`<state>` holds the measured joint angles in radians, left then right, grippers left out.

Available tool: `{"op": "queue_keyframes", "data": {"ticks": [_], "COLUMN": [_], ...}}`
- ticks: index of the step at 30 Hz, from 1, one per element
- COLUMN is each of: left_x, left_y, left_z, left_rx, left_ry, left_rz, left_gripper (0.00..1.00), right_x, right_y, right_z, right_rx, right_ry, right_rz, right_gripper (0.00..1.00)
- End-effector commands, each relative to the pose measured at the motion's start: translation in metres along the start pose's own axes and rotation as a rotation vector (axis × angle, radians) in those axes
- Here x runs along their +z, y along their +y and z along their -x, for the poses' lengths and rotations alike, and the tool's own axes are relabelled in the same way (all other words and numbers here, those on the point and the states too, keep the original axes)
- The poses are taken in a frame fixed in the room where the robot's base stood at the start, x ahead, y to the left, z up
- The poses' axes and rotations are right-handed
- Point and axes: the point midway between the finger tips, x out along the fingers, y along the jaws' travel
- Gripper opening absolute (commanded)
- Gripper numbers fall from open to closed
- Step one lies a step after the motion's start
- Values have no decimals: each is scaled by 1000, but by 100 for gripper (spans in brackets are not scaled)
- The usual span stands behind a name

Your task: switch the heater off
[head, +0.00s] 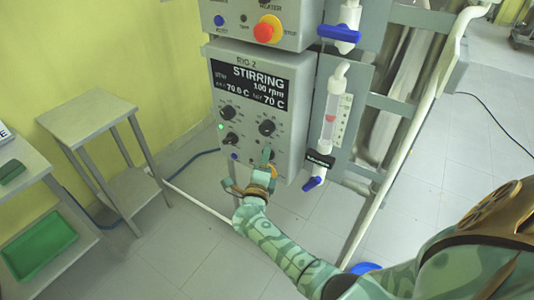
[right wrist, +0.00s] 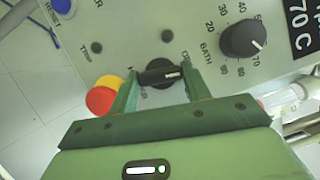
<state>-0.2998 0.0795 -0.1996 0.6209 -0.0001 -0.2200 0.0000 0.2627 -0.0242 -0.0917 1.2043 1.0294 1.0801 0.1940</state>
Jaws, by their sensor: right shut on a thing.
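The lower control box (head: 292,135), marked RIG 2, has a display (head: 250,84) reading STIRRING, 100 rpm and 70 C. My right gripper (head: 266,157) is at the lower part of its front. In the right wrist view, the two fingers of this gripper (right wrist: 160,77) are shut on a black switch knob (right wrist: 158,66), one on each side. The knob's pale mark points right in that view. Its label is mostly hidden by the fingers, so I cannot read its setting. My left gripper is not in view.
A red and yellow stop button (right wrist: 102,98) sits close beside one finger. The BATH dial (right wrist: 243,38) and a blue reset button (right wrist: 63,5) are near. Valves with blue handles (head: 314,183) hang right of the box. A small side table (head: 88,110) stands left.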

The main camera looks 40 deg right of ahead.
Motion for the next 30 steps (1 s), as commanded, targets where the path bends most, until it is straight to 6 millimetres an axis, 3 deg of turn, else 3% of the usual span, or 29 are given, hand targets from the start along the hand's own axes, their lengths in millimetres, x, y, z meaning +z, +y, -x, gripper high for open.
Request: {"op": "queue_keyframes", "data": {"ticks": [3, 10, 29, 30], "left_x": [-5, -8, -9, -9], "left_y": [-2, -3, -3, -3], "left_z": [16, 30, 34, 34], "left_rx": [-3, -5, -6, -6], "left_ry": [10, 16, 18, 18], "left_rz": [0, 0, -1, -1], "left_gripper": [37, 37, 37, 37], "right_x": [1, 1, 1, 0], "right_y": [-4, -2, 1, 1], "right_z": [1, 1, 1, 1], "right_rx": [32, 71, 89, 89], "right_ry": [-1, -1, -2, -2], "right_rz": [68, 162, 209, 209], "right_gripper": [24, 24, 24, 56]}}
